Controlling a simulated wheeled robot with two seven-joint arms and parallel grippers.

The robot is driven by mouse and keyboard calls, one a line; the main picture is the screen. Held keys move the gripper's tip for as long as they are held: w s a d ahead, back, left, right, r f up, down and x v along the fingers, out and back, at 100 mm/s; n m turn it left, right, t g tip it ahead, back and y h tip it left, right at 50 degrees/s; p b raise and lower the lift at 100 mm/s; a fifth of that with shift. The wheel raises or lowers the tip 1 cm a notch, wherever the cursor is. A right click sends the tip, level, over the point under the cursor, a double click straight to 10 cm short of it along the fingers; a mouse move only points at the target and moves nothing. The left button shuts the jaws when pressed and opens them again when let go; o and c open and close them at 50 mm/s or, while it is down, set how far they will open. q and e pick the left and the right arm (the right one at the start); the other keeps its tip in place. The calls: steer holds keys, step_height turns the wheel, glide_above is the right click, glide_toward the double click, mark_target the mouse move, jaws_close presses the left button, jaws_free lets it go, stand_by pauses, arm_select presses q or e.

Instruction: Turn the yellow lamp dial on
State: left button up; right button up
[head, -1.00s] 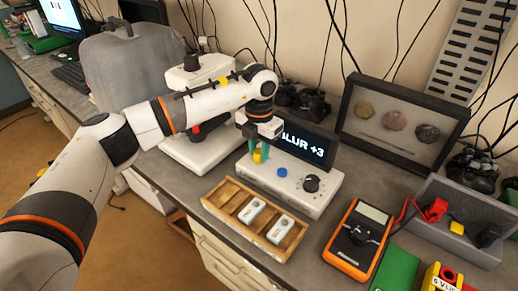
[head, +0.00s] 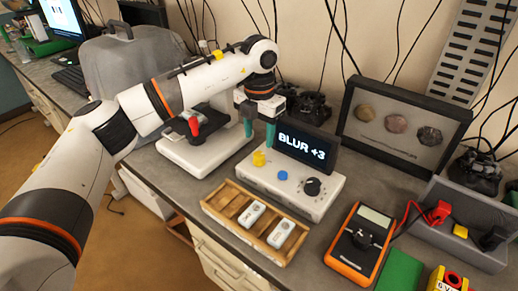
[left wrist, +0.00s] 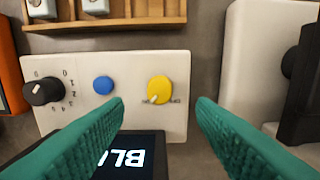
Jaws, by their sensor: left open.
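The yellow lamp dial (head: 259,158) is on the left part of the white control box's (head: 314,206) top panel. It also shows in the left wrist view (left wrist: 159,89), where its pale pointer mark faces down and left; the small print beside it is too small to read. My left gripper (head: 259,132) is open and empty, above and behind the dial and apart from it. In the left wrist view its teal fingers (left wrist: 163,112) spread wide either side of the dial's column. My right gripper is not in view.
The box also has a blue button (head: 283,175), a black knob (head: 312,186) and a screen (head: 305,142) reading "BLUR +3". A wooden tray (head: 232,223) lies in front, a white microscope-like device (head: 203,160) stands left, and an orange meter (head: 346,262) lies right.

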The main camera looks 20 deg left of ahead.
mark_target(259, 154)
arm_select(q)
step_height(259, 154, up, 6)
steer(key=shift+f+b, duration=0.1)
steer(key=shift+b, duration=0.2)
stand_by(0.3)
